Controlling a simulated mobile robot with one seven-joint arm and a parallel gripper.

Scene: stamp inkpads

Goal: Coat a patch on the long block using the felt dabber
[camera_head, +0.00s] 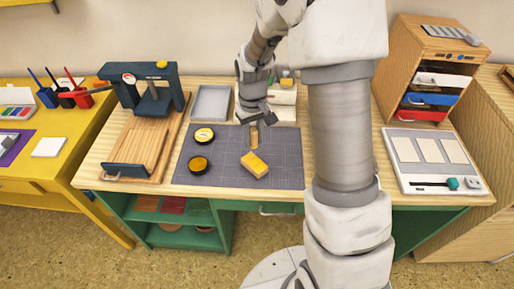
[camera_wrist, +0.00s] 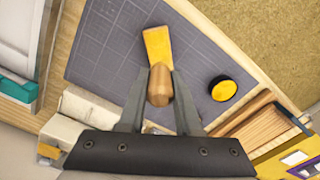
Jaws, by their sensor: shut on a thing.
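My gripper (camera_head: 254,123) is above the dark mat, and its fingers (camera_wrist: 159,84) are shut on the wooden handle of the felt dabber (camera_wrist: 160,90). The dabber (camera_head: 254,138) points down toward the mat; its felt end is hidden from the wrist camera. A yellow-topped block (camera_head: 255,164), seemingly the long block, lies on the mat just in front of the dabber. It also shows beyond the dabber in the wrist view (camera_wrist: 157,45). I cannot tell whether they touch. Two round inkpads, one pale yellow (camera_head: 204,135) and one amber (camera_head: 199,164), sit to the left.
The grey mat (camera_head: 290,170) is clear right of the block. A grey tray (camera_head: 210,102) stands behind it. A wooden board with a dark press (camera_head: 152,92) is on the left. A white panel (camera_head: 434,160) and a wooden drawer cabinet (camera_head: 433,70) are on the right.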

